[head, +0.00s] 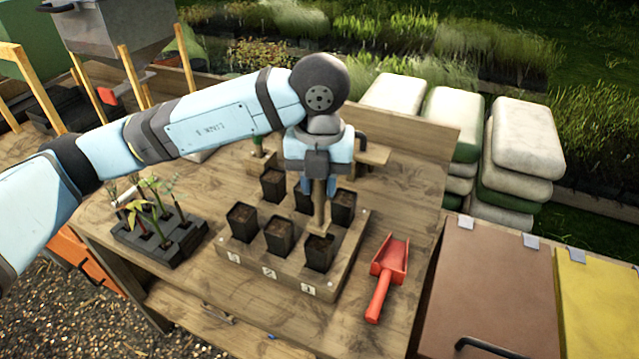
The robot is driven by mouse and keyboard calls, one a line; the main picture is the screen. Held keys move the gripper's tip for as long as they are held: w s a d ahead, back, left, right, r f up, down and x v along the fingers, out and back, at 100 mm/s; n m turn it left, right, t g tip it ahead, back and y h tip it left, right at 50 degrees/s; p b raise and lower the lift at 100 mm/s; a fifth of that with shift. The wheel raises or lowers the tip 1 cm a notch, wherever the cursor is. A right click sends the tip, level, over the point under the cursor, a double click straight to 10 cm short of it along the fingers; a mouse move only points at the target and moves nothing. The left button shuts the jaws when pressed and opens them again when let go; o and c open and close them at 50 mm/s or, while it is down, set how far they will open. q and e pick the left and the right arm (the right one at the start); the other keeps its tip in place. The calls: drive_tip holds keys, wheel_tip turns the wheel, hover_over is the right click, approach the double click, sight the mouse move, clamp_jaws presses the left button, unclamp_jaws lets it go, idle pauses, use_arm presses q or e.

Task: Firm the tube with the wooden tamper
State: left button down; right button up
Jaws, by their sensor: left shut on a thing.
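My left gripper (319,180) points down over the wooden tray (322,290) and is shut on the wooden tamper (319,208), which hangs upright. The tamper's lower end is just above or behind the front right black tube (319,254); I cannot tell whether it touches soil. The tray holds several black square tubes with brown soil in two rows. The front row also has a left tube (242,222) and a middle tube (279,238). Behind are a left tube (273,187), a partly hidden middle tube (301,200) and a right tube (343,208).
A red scoop (388,270) lies right of the tray. A dark tray of seedlings (160,240) stands at the left. A potted plant (258,155) and a wooden stand (372,155) are behind. Bins with brown (490,280) and yellow (600,300) lids adjoin the bench's right side.

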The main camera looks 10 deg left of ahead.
use_arm(q)
drive_tip(key=shift+r+p, duration=1)
drive_tip(key=shift+r, duration=1.45)
